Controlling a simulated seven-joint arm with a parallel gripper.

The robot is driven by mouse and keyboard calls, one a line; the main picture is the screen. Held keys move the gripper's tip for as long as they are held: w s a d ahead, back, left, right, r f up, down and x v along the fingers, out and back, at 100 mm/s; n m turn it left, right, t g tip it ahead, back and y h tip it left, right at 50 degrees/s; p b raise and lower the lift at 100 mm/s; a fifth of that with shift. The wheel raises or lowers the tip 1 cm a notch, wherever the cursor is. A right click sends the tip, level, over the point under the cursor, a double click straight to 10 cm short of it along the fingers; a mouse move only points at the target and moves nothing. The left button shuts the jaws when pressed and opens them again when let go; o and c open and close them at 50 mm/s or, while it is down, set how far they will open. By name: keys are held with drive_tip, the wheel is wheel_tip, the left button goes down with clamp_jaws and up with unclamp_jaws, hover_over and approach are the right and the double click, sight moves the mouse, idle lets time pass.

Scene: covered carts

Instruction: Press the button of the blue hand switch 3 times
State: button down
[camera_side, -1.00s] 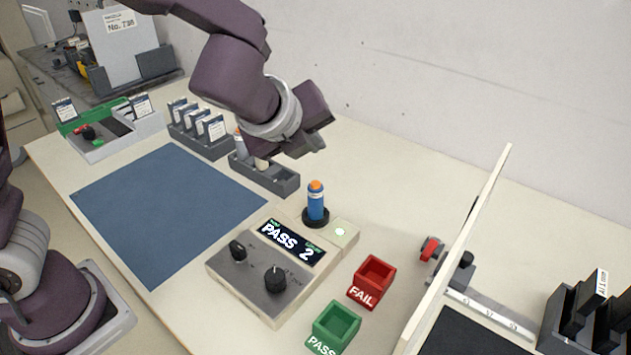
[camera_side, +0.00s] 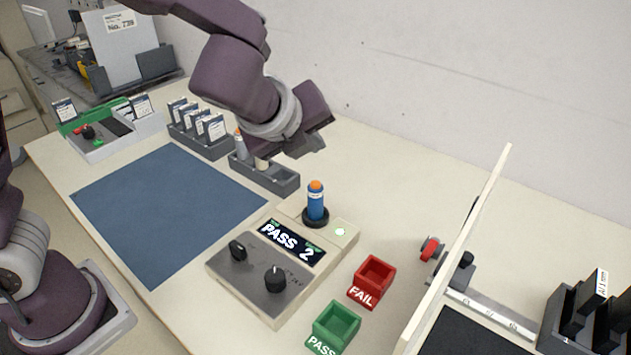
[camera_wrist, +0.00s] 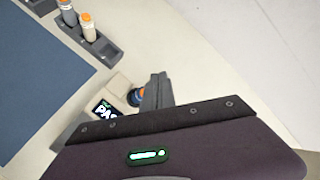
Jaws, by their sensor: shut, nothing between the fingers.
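The blue hand switch (camera_side: 316,205) stands upright in a round black holder at the back of the tester (camera_side: 262,275). Its orange button (camera_side: 316,186) is on top and faces up. The tester's display (camera_side: 291,243) reads "PASS 2". My gripper (camera_side: 311,147) is shut and empty, above the switch and apart from it in the side view. In the wrist view the shut fingers (camera_wrist: 159,82) partly cover the switch, and a bit of its orange top (camera_wrist: 141,93) shows beside them.
A grey rack (camera_side: 275,181) with a grey and a beige switch stands behind the tester. A red FAIL bin (camera_side: 371,280) and a green PASS bin (camera_side: 335,325) stand right of the tester. An upright panel (camera_side: 465,240) rises further right. The blue mat (camera_side: 168,210) is clear.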

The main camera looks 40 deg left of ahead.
wheel_tip(320, 180, up, 4)
drive_tip(key=shift+f, duration=0.1)
hover_over(313, 189)
drive_tip(key=shift+f, duration=4.4)
drive_tip(key=shift+f, duration=0.4)
drive_tip(key=shift+f, duration=0.4)
drive_tip(key=shift+r, duration=0.8)
